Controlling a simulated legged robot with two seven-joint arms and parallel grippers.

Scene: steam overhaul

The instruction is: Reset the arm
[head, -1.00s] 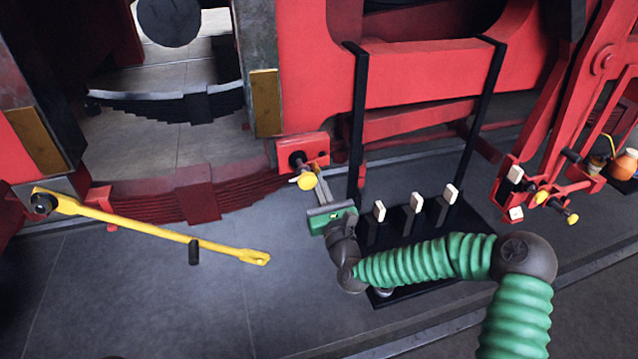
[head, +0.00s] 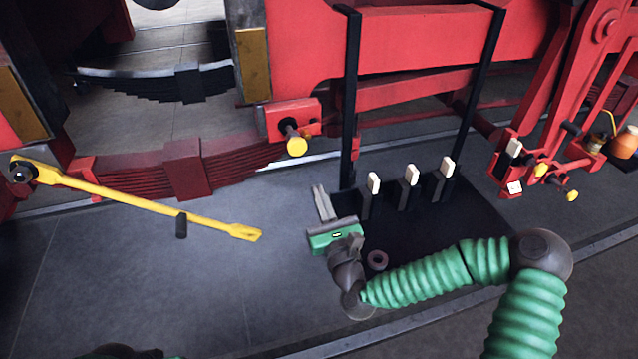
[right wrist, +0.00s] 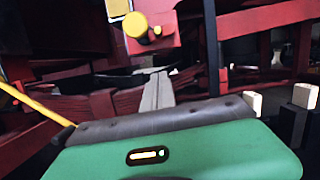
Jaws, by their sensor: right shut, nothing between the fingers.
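My right gripper (head: 320,190) is shut and empty. Its fingers point up and away, over the grey floor left of the black stand. In the right wrist view its closed fingers (right wrist: 158,90) point toward the red machinery. A red block with a yellow-capped pin (head: 297,146) sits beyond the fingertips, apart from them. The pin also shows in the right wrist view (right wrist: 136,25). My right arm (head: 440,281) comes in from the right, bent at a dark elbow joint. Of my left arm, only a green and dark part shows at the bottom left edge; its gripper is out of view.
A black stand (head: 450,240) holds several white-tipped upright pieces (head: 411,175) and a small dark ring (head: 377,261). Its tall black posts (head: 351,100) rise near the gripper. A yellow bar (head: 140,202) reaches out at left. Grey floor (head: 120,270) is clear at lower left.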

